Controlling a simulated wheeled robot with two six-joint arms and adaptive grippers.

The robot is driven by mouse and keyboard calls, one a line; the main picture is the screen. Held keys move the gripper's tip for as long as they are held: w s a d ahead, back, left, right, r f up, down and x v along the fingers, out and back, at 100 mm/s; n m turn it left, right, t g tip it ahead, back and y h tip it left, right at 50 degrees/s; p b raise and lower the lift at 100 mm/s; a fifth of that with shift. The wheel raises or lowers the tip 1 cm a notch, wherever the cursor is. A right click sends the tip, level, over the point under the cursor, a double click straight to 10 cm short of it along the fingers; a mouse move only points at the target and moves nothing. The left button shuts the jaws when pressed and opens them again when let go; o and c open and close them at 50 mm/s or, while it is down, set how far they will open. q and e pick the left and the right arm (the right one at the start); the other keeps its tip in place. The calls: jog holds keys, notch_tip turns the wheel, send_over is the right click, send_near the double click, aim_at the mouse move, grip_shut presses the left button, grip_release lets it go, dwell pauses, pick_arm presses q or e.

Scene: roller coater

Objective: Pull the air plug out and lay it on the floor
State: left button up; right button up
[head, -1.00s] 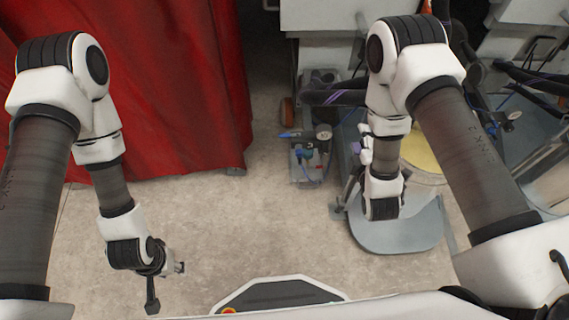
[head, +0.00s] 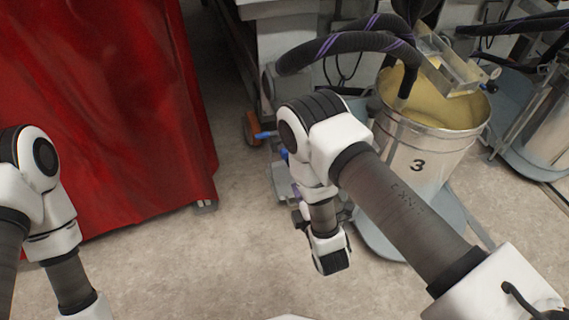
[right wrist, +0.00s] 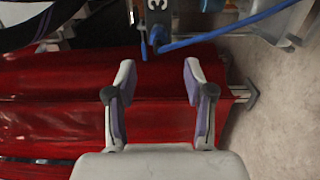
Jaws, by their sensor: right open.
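A blue air plug (head: 265,134) shows in the head view beside the upper part of my right arm, low by the machine. In the right wrist view a blue connector (right wrist: 158,38) with a blue hose (right wrist: 225,33) sits at the top, below a grey part marked 3. My right gripper (right wrist: 158,80) is open and empty, and the connector lies beyond its fingertips, apart from them. In the head view the right arm hides most of the unit with the plug. My left gripper is out of view below the picture's lower edge.
A red curtain (head: 100,110) hangs at the left. A metal drum marked 3 (head: 430,155) stands on a grey base at the right, with thick black hoses (head: 345,42) above.

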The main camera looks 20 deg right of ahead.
aim_at(287, 162)
jog(key=shift+w, duration=0.1)
jog(key=shift+w+a+b, duration=0.15)
jog(key=shift+w+b, duration=1.15)
jog(key=shift+w, duration=3.1)
jog(key=shift+r, duration=0.1)
jog(key=shift+c, duration=0.3)
grip_shut()
jog(key=shift+s, duration=0.1)
